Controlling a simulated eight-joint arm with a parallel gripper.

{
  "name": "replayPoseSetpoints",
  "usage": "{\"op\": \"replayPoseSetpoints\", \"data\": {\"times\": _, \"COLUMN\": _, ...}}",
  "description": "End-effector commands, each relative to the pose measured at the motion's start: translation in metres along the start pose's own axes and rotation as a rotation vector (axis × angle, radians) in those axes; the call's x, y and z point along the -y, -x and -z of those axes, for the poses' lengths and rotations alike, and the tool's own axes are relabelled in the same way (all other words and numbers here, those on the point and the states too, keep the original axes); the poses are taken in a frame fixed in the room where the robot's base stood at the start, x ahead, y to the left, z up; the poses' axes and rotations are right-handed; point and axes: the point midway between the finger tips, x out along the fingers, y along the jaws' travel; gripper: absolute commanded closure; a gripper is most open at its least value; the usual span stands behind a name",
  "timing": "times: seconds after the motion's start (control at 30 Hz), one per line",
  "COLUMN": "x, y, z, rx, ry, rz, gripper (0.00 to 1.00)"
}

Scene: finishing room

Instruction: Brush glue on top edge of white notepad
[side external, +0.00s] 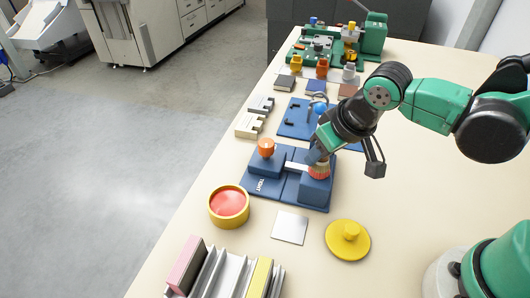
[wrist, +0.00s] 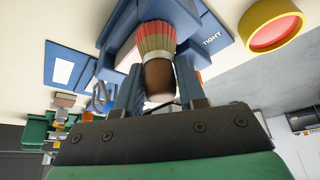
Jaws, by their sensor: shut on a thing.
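My gripper (side external: 316,155) is shut on the handle of a brush, low over a blue clamp fixture (side external: 256,186) marked "TIGHT". I cannot tell whether the bristles touch the block. A white strip (side external: 296,166), perhaps the white notepad's edge, shows between the fixture's blocks; the rest is hidden. A yellow pot (side external: 244,218) with red contents stands open at front left.
A yellow lid (side external: 348,240) and a flat metal plate (side external: 290,228) lie in front. A grey rack (side external: 207,275) holds pink and yellow pads at the near edge. An orange knob (side external: 266,147) stands on the fixture. Blue boards and green equipment (side external: 318,50) lie farther back.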

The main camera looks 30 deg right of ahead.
Motion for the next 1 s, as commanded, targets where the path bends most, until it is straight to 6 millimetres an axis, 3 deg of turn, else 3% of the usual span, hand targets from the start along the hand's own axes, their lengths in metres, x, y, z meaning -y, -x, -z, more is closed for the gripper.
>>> {"op": "replayPoseSetpoints", "data": {"times": 0.07, "x": 0.006, "y": 0.002, "z": -0.005, "rx": 0.000, "ry": 0.004, "rz": 0.002, "gripper": 1.00}}
{"op": "replayPoseSetpoints", "data": {"times": 1.0, "x": -0.063, "y": -0.021, "z": 0.047, "rx": -0.001, "ry": -0.003, "rz": -0.001, "gripper": 1.00}}
